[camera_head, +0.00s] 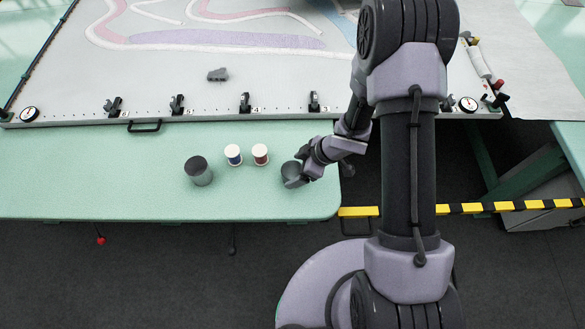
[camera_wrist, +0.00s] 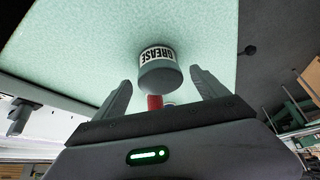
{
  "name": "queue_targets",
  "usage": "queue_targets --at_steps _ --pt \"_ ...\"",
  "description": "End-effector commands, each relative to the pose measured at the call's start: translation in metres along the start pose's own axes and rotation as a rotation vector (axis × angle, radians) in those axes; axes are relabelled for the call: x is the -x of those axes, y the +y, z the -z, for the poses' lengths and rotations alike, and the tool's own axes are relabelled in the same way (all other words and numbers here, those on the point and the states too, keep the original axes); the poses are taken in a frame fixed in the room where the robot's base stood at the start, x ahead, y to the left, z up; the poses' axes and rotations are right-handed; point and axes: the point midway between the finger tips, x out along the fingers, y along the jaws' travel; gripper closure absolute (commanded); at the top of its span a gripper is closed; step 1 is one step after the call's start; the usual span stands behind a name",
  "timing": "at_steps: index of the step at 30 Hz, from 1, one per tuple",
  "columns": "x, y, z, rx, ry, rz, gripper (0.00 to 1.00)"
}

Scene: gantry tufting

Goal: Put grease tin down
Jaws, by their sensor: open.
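The grease tin (camera_head: 290,168) is a small grey tin near the right end of the green table (camera_head: 110,190). In the wrist view the tin (camera_wrist: 160,78) shows a white band lettered "GREASE" and appears to rest upright on the table top. My gripper (camera_head: 298,170) is at the tin, coming from the right, and partly covers it. In the wrist view the jaws of my gripper (camera_wrist: 160,85) are apart, one on each side of the tin, with visible gaps. I cannot tell how far the tin sits between the fingertips.
Two white-topped spools, one blue (camera_head: 233,155) and one red (camera_head: 260,155), stand left of the tin. A dark grey cup (camera_head: 198,171) stands further left. The table's right edge is close to my gripper. The tufting frame (camera_head: 200,116) with clamps runs behind. The table's left part is clear.

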Motion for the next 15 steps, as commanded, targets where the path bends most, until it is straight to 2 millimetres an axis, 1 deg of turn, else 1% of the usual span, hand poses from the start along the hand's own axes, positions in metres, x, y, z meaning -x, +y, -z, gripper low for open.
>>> queue_targets --at_steps 1,3,6,9,11,13,14,15 --pt "0.023 0.001 0.004 -0.004 0.000 -0.003 0.17" --pt "0.044 0.001 0.004 -0.003 0.000 -0.003 0.17" --pt "0.069 0.001 0.004 -0.003 0.000 -0.003 0.17" --pt "0.086 0.000 0.003 -0.003 0.000 -0.001 0.17" --pt "0.092 0.000 0.002 -0.002 0.000 -0.001 0.17" --pt "0.101 0.008 0.003 -0.012 -0.010 -0.030 0.17" --pt "0.109 0.017 0.005 -0.025 -0.022 -0.065 0.17" --pt "0.126 0.034 0.009 -0.056 -0.048 -0.137 0.17"
